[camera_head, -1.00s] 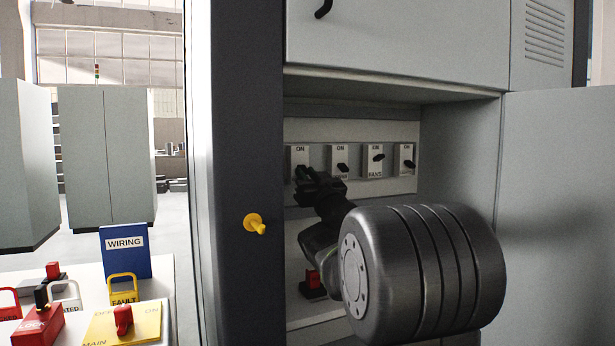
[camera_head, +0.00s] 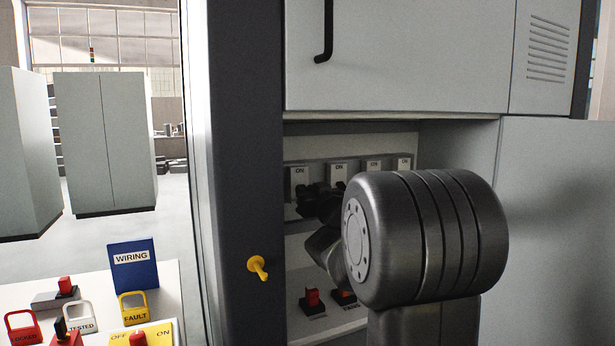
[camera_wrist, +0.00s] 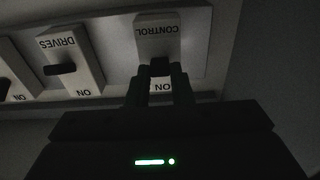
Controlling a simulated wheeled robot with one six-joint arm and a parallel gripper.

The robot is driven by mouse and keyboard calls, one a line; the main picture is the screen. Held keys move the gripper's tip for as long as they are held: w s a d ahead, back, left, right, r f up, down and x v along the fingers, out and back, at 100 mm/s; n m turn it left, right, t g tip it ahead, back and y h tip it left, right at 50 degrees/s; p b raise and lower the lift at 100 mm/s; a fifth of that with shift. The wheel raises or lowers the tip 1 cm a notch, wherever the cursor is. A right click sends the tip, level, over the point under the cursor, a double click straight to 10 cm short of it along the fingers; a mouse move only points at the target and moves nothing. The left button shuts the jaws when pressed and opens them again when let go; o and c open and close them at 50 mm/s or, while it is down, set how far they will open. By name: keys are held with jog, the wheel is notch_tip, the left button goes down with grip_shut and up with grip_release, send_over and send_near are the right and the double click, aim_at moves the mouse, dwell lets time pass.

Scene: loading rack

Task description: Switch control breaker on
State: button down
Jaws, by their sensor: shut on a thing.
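The control breaker (camera_wrist: 158,40) is a pale block labelled CONTROL, upside down in the wrist view, with ON at its lower end in that picture. Its dark lever (camera_wrist: 160,66) lies between the two fingertips of my gripper (camera_wrist: 158,76), which is shut on it. The lever sits close to the ON print. In the head view the control breaker (camera_head: 299,174) is the leftmost of the row. There my gripper (camera_head: 318,201) is a dark shape low in front of the row, partly hidden by my arm, and the levers are hard to see.
The drives breaker (camera_wrist: 70,58) is beside the control breaker, with its own dark lever. The cabinet's side walls and the panel above frame the recess. Red switches (camera_head: 312,299) sit on its lower shelf.

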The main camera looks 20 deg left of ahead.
jog(key=shift+r+g+h+p, duration=1.1)
jog(key=shift+r+h+p, duration=0.15)
jog(key=shift+p, duration=5.8)
jog(key=shift+g+p, duration=0.3)
jog(key=shift+p, duration=0.85)
jog(key=shift+w+a+h+p, duration=0.1)
jog(key=shift+h+p, duration=0.35)
jog(key=shift+p, duration=1.3)
jog(key=shift+f, duration=0.1)
jog(key=c, duration=1.3)
grip_release()
